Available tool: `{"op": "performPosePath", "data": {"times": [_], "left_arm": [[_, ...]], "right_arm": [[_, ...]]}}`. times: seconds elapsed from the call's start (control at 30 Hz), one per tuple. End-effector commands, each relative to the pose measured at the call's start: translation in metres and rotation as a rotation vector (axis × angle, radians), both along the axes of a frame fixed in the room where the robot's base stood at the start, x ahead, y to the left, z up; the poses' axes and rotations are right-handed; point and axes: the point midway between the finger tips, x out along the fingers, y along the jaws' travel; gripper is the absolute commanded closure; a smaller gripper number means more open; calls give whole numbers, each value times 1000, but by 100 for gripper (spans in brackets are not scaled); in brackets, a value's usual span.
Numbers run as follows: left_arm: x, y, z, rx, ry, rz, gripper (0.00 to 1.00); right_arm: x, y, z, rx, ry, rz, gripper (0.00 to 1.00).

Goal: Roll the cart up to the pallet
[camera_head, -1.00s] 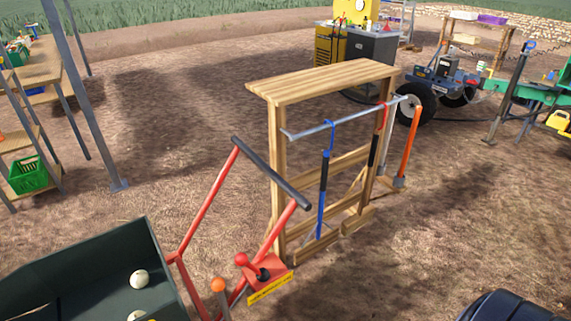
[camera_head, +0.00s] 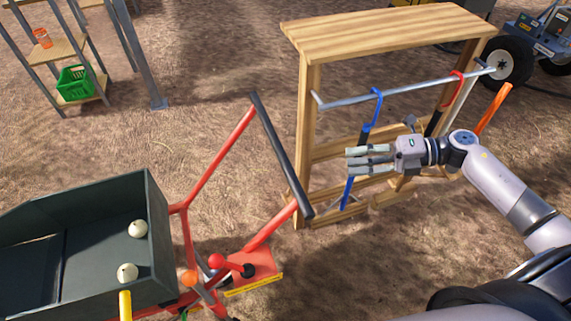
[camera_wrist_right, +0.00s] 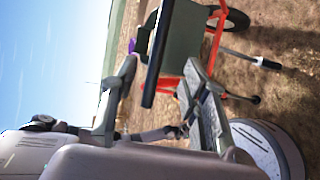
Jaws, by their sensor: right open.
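The cart has a dark green bin (camera_head: 95,220), red frame tubes (camera_head: 222,155) and a black handle bar (camera_head: 280,152) at lower left in the head view. My right gripper (camera_head: 352,160) is open and empty, fingers pointing left, to the right of the handle bar and apart from it in that view. In the right wrist view the dark handle bar (camera_wrist_right: 156,58) shows beyond the spread fingers (camera_wrist_right: 160,100), with the cart's bin (camera_wrist_right: 185,35) behind. My left gripper is out of view. I cannot make out a pallet.
Two pale onions (camera_head: 138,228) lie in the bin. A red lever (camera_head: 217,262) stands near the cart's base. A wooden rack (camera_head: 385,30) with hanging tools stands behind my right gripper. A shelf holds a green crate (camera_head: 75,83). Bare soil lies between.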

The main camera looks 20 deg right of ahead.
Motion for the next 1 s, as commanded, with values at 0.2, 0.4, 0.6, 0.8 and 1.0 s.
{"op": "performPosePath", "data": {"times": [0.2,0.4,0.6,0.8,1.0], "left_arm": [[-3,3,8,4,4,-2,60],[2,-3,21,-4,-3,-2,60],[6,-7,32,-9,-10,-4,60],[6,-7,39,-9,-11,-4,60],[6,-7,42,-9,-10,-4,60]], "right_arm": [[9,28,-3,-1,-6,11,59],[25,68,-13,3,-4,7,59],[41,107,-23,3,-3,7,59],[53,139,-34,1,0,5,59],[59,153,-39,-1,-1,5,59]]}}
